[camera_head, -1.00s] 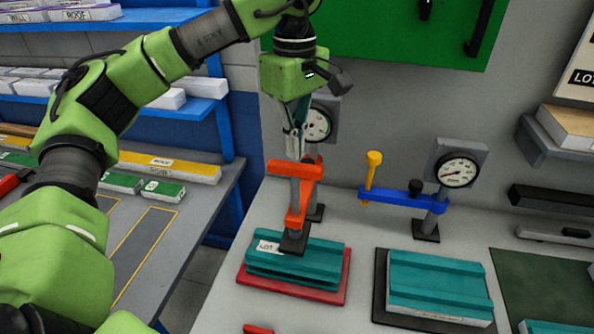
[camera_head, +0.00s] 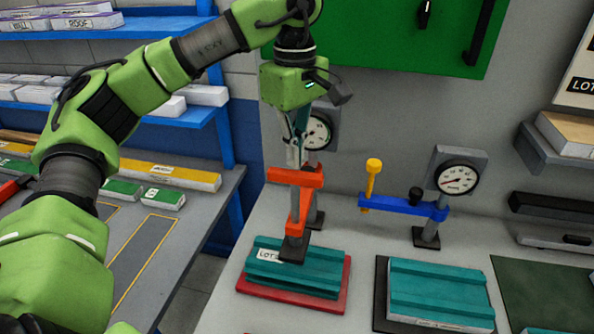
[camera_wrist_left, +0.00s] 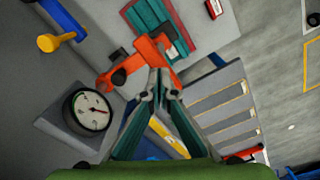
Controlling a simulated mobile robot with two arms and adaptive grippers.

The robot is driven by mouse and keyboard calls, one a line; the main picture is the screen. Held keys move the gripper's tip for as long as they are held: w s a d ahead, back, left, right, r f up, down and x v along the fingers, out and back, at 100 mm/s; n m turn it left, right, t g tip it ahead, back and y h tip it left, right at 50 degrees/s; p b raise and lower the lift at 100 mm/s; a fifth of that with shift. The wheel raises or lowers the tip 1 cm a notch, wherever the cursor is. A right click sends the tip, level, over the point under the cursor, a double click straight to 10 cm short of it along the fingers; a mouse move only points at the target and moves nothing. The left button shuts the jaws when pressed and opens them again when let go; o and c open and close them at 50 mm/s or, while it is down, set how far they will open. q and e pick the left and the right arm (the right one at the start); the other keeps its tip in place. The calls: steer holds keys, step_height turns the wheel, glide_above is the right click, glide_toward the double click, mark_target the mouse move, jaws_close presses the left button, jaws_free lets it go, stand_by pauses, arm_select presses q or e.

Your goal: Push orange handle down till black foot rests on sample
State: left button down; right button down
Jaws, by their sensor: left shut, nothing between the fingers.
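The orange handle (camera_head: 296,177) is the bar of a press standing over the left sample. It also shows in the left wrist view (camera_wrist_left: 151,50). My left gripper (camera_head: 295,163) is shut and empty, pointing down, with its fingertips at the top of the orange handle. The black foot (camera_head: 292,249) is at the bottom of the press, on or just above the teal sample (camera_head: 315,272); I cannot tell whether they touch. The sample carries a LOT label (camera_head: 268,254) and lies on a red base (camera_head: 335,303). My right gripper is not in view.
A blue press arm with a yellow handle (camera_head: 373,178) and a gauge (camera_head: 458,178) stands to the right. A second teal sample (camera_head: 440,290) lies on a black base below it. A gauge (camera_head: 318,132) stands behind my gripper. Blue shelves (camera_head: 180,118) are at the left.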

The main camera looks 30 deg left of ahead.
mark_target(295, 183)
arm_select(q)
steer(key=shift+f, duration=0.15)
stand_by(0.5)
steer(key=shift+f+b, duration=2.75)
steer(key=shift+f, duration=0.95)
steer(key=shift+r+p, duration=2.35)
steer(key=shift+r, duration=0.75)
steer(key=shift+f, duration=0.1)
